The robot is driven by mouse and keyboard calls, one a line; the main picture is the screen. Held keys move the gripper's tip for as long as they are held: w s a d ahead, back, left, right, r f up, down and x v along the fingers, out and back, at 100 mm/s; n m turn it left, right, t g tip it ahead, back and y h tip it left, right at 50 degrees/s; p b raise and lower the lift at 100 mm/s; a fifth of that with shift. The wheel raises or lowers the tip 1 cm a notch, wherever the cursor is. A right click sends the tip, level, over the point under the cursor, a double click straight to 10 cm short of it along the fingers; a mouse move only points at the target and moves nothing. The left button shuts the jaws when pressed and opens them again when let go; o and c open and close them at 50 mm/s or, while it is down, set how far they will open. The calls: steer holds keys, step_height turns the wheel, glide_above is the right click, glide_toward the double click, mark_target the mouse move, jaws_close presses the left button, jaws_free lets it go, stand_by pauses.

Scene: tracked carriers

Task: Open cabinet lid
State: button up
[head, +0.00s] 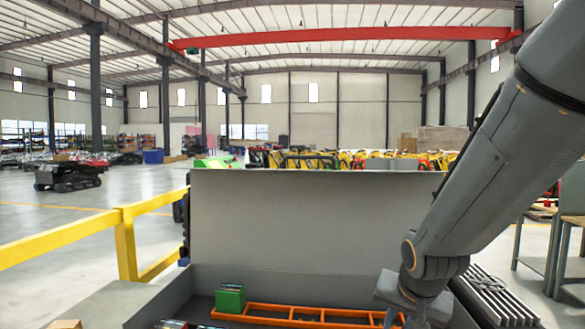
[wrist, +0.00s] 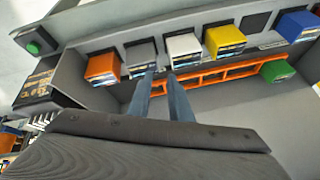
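In the head view the grey cabinet (head: 225,275) is open at the top. Its wide grey lid (head: 310,218) stands upright along the far side. My gripper (head: 400,318) is low at the right, over the cabinet's inside, apart from the lid; its tips are cut off by the frame's lower edge. In the wrist view two dark blue fingers (wrist: 162,78) stand apart with a gap and nothing visible between them. They point towards an orange rack (wrist: 205,77) inside the cabinet. The rack also shows in the head view (head: 290,311).
Orange (wrist: 101,68), white (wrist: 184,48), yellow (wrist: 224,40) and blue (wrist: 297,26) bins line one inner wall. A green bin (wrist: 277,71) sits by the rack. A yellow rail (head: 125,245) stands left of the cabinet. A metal table (head: 570,220) stands right.

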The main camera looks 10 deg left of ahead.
steer(key=w+a+r+m+t+y, duration=0.1)
steer(key=w+a+r+m+t, duration=0.2)
steer(key=w+a+r, duration=0.35)
steer(key=w+a+r+m+t+y, duration=0.1)
steer(key=w+a+r+m+t, duration=0.15)
steer(key=w+r, duration=0.65)
steer(key=w+a+r+m+t+y+b, duration=0.1)
steer(key=w+a+r+m+t+y, duration=0.15)
steer(key=a+r, duration=0.4)
steer(key=w+a+r+m+t+y, duration=0.1)
steer(key=w+a+r+m+t, duration=0.15)
steer(key=r, duration=0.75)
steer(key=a+p+x, duration=0.1)
steer(key=p+x, duration=0.2)
steer(key=x, duration=0.7)
steer(key=shift+a+r+g, duration=0.15)
steer(key=shift+r+g, duration=0.2)
steer(key=shift+s+n, duration=0.15)
steer(key=shift+n, duration=0.1)
